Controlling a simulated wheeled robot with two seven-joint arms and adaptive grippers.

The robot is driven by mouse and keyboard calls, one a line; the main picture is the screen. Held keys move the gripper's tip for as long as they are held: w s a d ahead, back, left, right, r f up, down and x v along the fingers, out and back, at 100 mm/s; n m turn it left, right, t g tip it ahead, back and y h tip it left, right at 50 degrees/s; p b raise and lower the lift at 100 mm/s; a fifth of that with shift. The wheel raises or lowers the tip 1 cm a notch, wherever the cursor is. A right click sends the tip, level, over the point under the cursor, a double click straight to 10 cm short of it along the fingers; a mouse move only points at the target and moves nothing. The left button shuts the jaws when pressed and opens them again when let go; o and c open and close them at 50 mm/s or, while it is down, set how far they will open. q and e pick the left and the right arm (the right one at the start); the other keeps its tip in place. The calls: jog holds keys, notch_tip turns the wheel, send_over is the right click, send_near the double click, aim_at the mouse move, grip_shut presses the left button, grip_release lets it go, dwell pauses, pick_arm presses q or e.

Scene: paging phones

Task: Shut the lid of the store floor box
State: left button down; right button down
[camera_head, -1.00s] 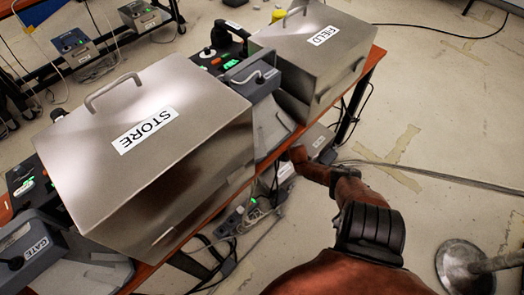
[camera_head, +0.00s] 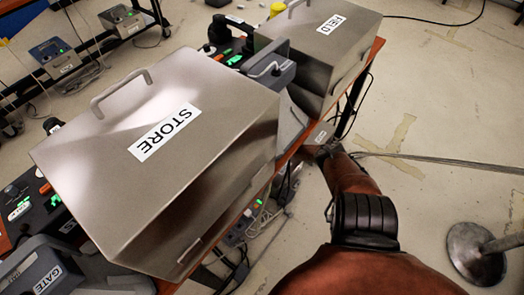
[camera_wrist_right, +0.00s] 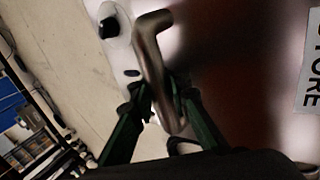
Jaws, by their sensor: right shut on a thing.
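In the right wrist view, my right gripper (camera_wrist_right: 163,92) is shut on a bent metal handle (camera_wrist_right: 150,42). The handle stands on a smooth, dark reflective lid (camera_wrist_right: 240,80) with a white label (camera_wrist_right: 311,75), partly cut off, that reads as STORE. In the head view, my right arm reaches down past the table's right edge. Its hand end (camera_head: 328,152) is small there, and the fingers cannot be made out. The floor box is mostly hidden by the table and my arm, so how far its lid is open cannot be told. My left gripper is not in view.
A large metal STORE box (camera_head: 215,105) and a FIELD box (camera_head: 350,45) stand on the orange-edged table (camera_head: 362,85), among grey phones (camera_head: 45,270). Cables run over the floor. A round metal base with a pole (camera_head: 475,250) stands at lower right. The floor at right is otherwise fairly clear.

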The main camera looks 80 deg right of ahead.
jog(key=shift+w+a+f, duration=0.15)
jog(key=shift+a+f, duration=0.05)
dwell(0.3)
jog(key=c, duration=1.9)
grip_release()
jog(key=shift+d, duration=0.15)
jog(key=shift+s+r, duration=0.1)
jog(key=shift+s, duration=0.15)
jog(key=shift+s+r, duration=0.1)
jog(key=shift+v, duration=5.75)
